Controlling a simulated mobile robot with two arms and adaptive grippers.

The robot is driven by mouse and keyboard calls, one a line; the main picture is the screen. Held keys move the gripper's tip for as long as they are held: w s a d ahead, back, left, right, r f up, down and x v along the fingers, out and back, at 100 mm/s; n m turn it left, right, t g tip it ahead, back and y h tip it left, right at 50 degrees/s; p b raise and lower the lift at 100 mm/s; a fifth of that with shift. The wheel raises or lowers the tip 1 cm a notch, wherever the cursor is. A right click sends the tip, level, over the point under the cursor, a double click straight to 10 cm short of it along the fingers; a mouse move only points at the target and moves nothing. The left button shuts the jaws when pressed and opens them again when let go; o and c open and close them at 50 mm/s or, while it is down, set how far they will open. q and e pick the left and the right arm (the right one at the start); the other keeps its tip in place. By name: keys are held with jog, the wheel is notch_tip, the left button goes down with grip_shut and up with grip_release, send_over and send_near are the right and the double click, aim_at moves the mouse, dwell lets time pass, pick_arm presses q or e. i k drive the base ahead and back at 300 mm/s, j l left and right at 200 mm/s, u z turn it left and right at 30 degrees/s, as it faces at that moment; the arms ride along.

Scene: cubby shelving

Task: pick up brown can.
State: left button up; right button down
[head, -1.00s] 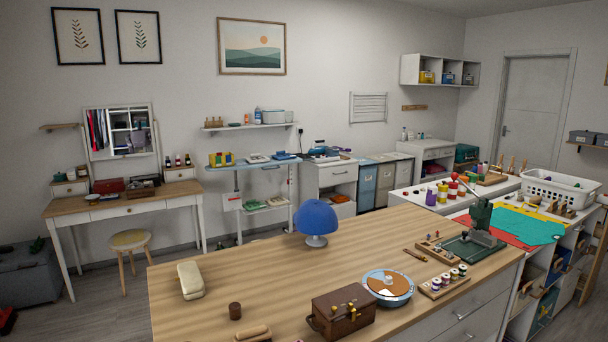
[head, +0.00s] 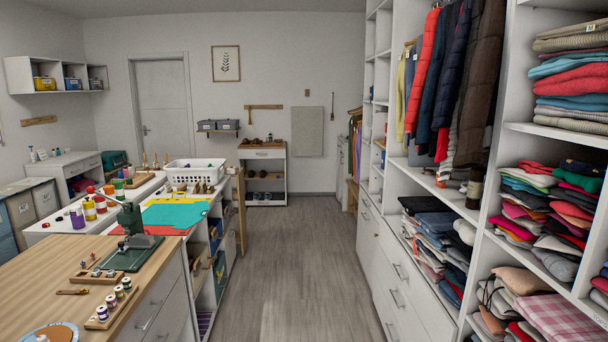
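A dark brown, upright can-like cylinder (head: 474,190) stands on a white shelf of the wardrobe unit at the right, below the hanging clothes. It is small in the picture, and I cannot tell for sure that it is the brown can. Neither of my grippers is in view.
A grey wood floor aisle (head: 290,270) runs clear between the white wardrobe unit with drawers (head: 395,275) and the wooden-topped workbench (head: 40,285). Folded clothes (head: 545,205) fill the right shelves. A white basket (head: 194,173) stands on the craft counter. A low shoe cabinet (head: 263,170) stands at the back.

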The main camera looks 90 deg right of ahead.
aim_at(477, 174)
jog(key=z, duration=3.75)
jog(key=i+j+z, duration=0.1)
jog(key=i+j, duration=0.05)
jog(key=i, duration=0.05)
